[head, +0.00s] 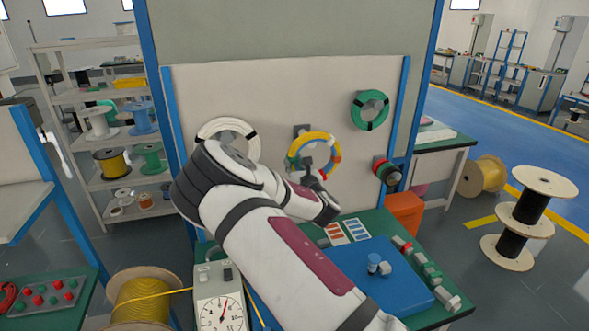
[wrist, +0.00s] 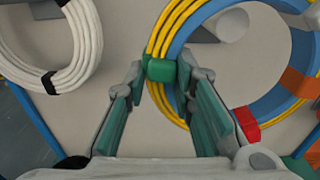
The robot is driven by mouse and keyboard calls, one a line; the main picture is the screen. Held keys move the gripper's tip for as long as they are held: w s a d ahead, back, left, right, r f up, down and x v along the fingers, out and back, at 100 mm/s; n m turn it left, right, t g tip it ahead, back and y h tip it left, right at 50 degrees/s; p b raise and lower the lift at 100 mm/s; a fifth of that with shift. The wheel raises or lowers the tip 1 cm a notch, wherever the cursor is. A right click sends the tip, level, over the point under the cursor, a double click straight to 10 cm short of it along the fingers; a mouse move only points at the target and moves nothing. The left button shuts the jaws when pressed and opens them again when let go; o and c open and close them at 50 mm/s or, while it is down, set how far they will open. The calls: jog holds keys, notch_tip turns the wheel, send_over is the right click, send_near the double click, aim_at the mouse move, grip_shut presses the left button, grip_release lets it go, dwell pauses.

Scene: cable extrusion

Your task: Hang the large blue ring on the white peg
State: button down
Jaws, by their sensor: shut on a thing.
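A ring with blue and yellow strands (head: 319,137) is in front of the middle of the upright board; the wrist view shows its thick blue band (wrist: 275,104) with yellow strands and green, red and orange wraps. My gripper (head: 308,165) is at this ring. In the wrist view its fingertips (wrist: 164,74) are shut on the ring's green wrap. A pale grey-white peg (wrist: 232,25) shows inside the ring's outline; whether the ring is around it or in front of it I cannot tell. My arm hides part of the board.
A white coil (head: 252,143) hangs to the left, partly behind my arm. A blue mat (head: 385,283) lies on the green bench under the board.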

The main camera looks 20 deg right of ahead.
jog(key=shift+w+f+b, duration=0.15)
jog(key=shift+w+b, duration=0.75)
jog(key=shift+w, duration=0.45)
jog(key=shift+w+f+b, duration=0.2)
jog(key=shift+w+b, duration=0.65)
jog(key=shift+w, duration=0.5)
jog(key=shift+w+f+b, duration=0.15)
jog(key=shift+w+b, duration=0.75)
jog(key=shift+w, duration=0.45)
jog(key=c, duration=1.3)
grip_release()
jog(key=shift+f, duration=0.1)
jog(key=shift+s, duration=0.1)
jog(key=shift+s+p, duration=3.4)
jog(key=shift+s, duration=1.55)
